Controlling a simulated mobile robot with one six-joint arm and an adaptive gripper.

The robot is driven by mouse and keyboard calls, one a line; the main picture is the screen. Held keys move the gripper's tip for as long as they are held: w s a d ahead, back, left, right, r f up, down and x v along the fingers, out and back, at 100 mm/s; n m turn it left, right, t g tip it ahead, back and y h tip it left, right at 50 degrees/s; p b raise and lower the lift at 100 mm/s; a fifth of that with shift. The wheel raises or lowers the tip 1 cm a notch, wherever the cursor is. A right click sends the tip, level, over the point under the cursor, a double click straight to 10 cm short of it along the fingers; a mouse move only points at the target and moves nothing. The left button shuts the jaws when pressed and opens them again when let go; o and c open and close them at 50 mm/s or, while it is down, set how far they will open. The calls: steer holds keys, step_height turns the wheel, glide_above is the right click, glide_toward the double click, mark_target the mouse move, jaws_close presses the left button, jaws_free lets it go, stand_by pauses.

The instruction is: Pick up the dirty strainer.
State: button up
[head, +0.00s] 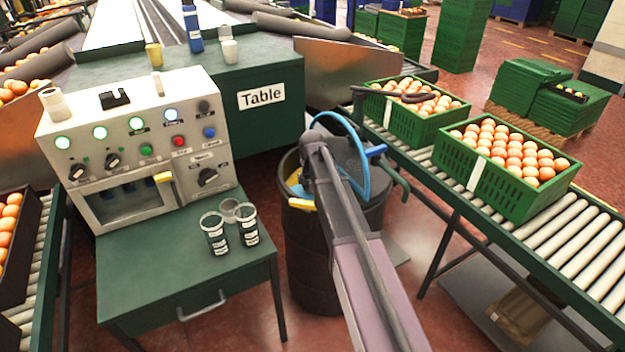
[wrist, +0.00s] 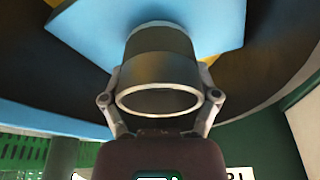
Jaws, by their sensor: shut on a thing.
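My gripper (wrist: 160,88) is shut on a grey, cup-shaped strainer (wrist: 158,45) in the wrist view, one finger on each side. The strainer's round rim faces the camera, and its far end is against or just in front of a flat blue piece. I cannot make out dirt on it. In the head view my arm reaches to the dark bin (head: 312,255), and the gripper and strainer are hidden there. Several similar cups, two with black labels (head: 215,236) (head: 248,228), stand on the small green table (head: 150,285).
A control box (head: 120,140) with lit buttons stands on the small table, left of the bin. The large green table (head: 290,75) is behind the bin.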

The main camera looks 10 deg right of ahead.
step_height(320, 180, up, 8)
steer(key=p, duration=0.7)
stand_by(0.5)
steer(key=shift+s, duration=0.1)
stand_by(0.4)
